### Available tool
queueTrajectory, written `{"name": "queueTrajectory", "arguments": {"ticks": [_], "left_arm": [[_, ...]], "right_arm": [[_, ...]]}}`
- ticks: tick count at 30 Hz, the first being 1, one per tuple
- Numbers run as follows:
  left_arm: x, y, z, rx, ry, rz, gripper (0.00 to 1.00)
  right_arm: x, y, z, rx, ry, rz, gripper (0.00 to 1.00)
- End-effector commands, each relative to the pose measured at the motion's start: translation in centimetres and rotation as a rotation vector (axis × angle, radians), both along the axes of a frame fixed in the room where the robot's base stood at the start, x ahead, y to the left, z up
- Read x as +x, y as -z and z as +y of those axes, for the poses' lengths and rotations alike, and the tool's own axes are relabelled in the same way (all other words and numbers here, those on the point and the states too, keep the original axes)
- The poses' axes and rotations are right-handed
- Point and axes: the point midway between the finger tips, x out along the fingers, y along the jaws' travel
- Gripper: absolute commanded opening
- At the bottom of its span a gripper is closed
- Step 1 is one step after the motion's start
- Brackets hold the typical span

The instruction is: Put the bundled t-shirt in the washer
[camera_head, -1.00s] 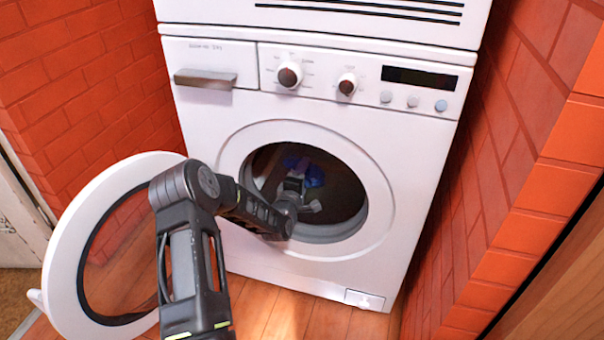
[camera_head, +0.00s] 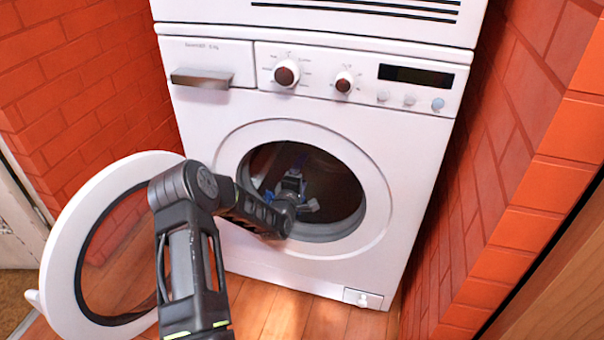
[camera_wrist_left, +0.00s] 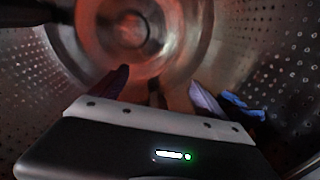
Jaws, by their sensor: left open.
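The washer (camera_head: 335,85) stands ahead with its round door (camera_head: 62,255) swung open to the left. My left arm reaches through the opening, and my left gripper (camera_head: 293,180) is inside the dark drum. In the left wrist view the gripper (camera_wrist_left: 158,85) is open, with its fingers apart. The bundled t-shirt (camera_wrist_left: 243,107) shows as blue and purple cloth inside the drum, beside the right finger. Whether it touches that finger is unclear. In the head view the t-shirt is mostly hidden by the gripper and shadow. My right gripper is not in view.
The perforated metal drum wall (camera_wrist_left: 265,55) surrounds the gripper closely. The washer's round opening rim (camera_head: 375,190) encircles my forearm. Brick walls stand close on the left (camera_head: 75,90) and right (camera_head: 500,190). Wooden floor (camera_head: 290,315) shows in front of the washer.

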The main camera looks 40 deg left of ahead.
Motion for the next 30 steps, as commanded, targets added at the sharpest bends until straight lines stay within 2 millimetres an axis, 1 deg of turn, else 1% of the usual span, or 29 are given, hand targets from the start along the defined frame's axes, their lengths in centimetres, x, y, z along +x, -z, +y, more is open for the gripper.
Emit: {"name": "queueTrajectory", "arguments": {"ticks": [5,8,15,18,21,30], "left_arm": [[-0.9,-0.2,-0.2,-0.001,-0.001,0.002,0.85],[-2.1,-0.4,-0.7,-0.001,-0.001,0.003,0.85],[-5.8,-0.8,-2.0,-0.001,-0.001,0.003,0.85],[-6.8,-0.8,-2.3,0.000,0.000,0.001,0.85],[-7.3,-0.8,-2.5,0.000,0.000,-0.001,0.85],[-7.3,-0.7,-2.5,0.001,0.000,-0.001,0.85]], "right_arm": [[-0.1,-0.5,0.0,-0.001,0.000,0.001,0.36],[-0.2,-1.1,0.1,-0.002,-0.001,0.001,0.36],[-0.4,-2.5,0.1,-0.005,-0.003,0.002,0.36],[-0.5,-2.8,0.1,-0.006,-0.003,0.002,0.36],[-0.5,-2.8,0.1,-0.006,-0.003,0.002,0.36],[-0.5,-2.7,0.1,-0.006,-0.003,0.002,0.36]]}}
